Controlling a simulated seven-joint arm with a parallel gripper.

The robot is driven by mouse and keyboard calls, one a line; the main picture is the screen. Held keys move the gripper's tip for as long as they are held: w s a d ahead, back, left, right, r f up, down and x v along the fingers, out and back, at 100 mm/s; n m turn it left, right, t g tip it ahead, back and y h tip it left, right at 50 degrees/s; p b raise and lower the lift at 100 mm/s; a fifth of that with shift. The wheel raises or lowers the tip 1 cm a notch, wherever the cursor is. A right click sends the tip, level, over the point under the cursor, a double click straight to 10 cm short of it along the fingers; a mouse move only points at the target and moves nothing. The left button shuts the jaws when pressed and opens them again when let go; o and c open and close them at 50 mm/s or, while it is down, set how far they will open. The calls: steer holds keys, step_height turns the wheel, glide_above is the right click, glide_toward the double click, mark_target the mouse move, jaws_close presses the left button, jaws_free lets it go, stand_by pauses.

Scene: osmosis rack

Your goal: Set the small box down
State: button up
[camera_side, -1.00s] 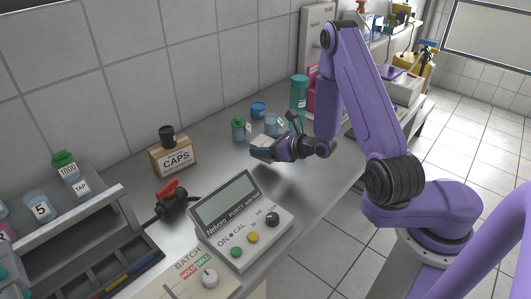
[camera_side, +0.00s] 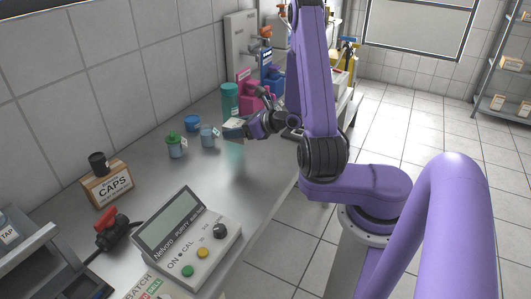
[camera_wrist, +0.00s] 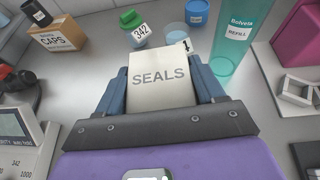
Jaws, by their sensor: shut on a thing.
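The small box is white and marked SEALS (camera_wrist: 160,78). It sits between the two blue-grey fingers of my gripper (camera_wrist: 162,88) in the wrist view. In the side view my gripper (camera_side: 237,132) is out over the steel bench (camera_side: 210,180), with the pale box (camera_side: 233,123) at its fingertips. My gripper is shut on the box. The gap between the box's underside and the bench is hard to judge.
A clear jar (camera_side: 208,136) and a green-capped jar (camera_side: 175,146) stand left of my gripper. A blue pot (camera_side: 192,123) and a teal bottle (camera_side: 229,99) stand behind. Pink holders (camera_side: 253,97) are at right. The bench in front is clear up to the meter (camera_side: 190,235).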

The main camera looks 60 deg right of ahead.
steer(key=h, duration=0.1)
glide_above(271, 153)
steer(key=f, duration=0.1)
steer(key=shift+m, duration=0.4)
steer(key=shift+f, duration=3.85)
steer(key=o, duration=1)
steer(key=shift+f, duration=0.15)
